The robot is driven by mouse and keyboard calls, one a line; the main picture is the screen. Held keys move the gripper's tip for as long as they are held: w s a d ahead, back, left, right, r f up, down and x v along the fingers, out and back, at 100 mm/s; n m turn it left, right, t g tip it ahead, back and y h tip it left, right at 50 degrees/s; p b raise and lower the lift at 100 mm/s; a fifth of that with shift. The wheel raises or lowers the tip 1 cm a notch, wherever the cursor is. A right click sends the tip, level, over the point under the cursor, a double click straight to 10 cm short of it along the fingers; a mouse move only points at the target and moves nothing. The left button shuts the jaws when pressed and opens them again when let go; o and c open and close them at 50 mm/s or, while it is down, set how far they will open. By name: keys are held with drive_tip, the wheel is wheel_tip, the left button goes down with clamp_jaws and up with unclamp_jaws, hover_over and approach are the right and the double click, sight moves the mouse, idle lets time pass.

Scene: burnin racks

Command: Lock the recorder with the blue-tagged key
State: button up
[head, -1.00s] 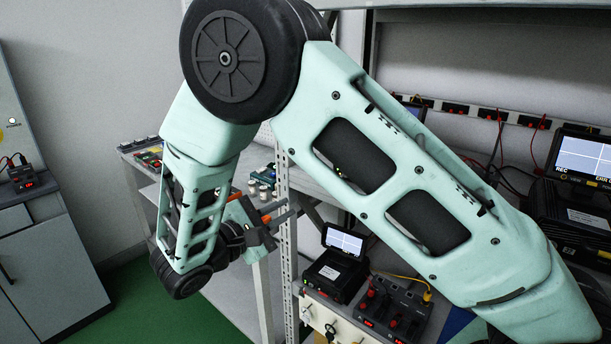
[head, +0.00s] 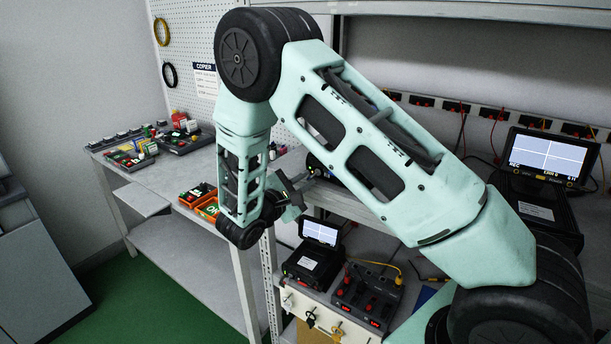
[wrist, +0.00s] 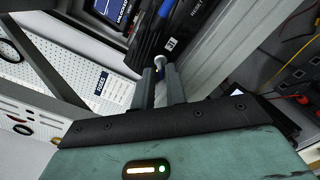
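My gripper (head: 297,188) hangs at the end of my folded arm, in front of the bench. In the wrist view its two fingers (wrist: 161,84) are close together around a small piece with a blue part and a pale round end, apparently the blue-tagged key (wrist: 160,65). Just beyond the fingertips is a black boxed unit (wrist: 170,28) with a lit screen (wrist: 110,9), apparently a recorder; my arm mostly hides it in the head view. Another recorder (head: 540,210), its screen reading REC, stands at right. I cannot tell whether the key touches anything.
A smaller black unit with a screen (head: 312,265) and a red-knobbed box (head: 366,297) sit on the lower shelf. Keys (head: 311,317) hang on the panel below. Orange bins (head: 208,208) and switch boxes stand on the left bench. A rack post (head: 270,285) stands near my gripper.

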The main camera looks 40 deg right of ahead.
drive_tip(key=shift+w+d, duration=0.1)
drive_tip(key=shift+d, duration=0.3)
drive_tip(key=shift+c, duration=0.3)
clamp_jaws()
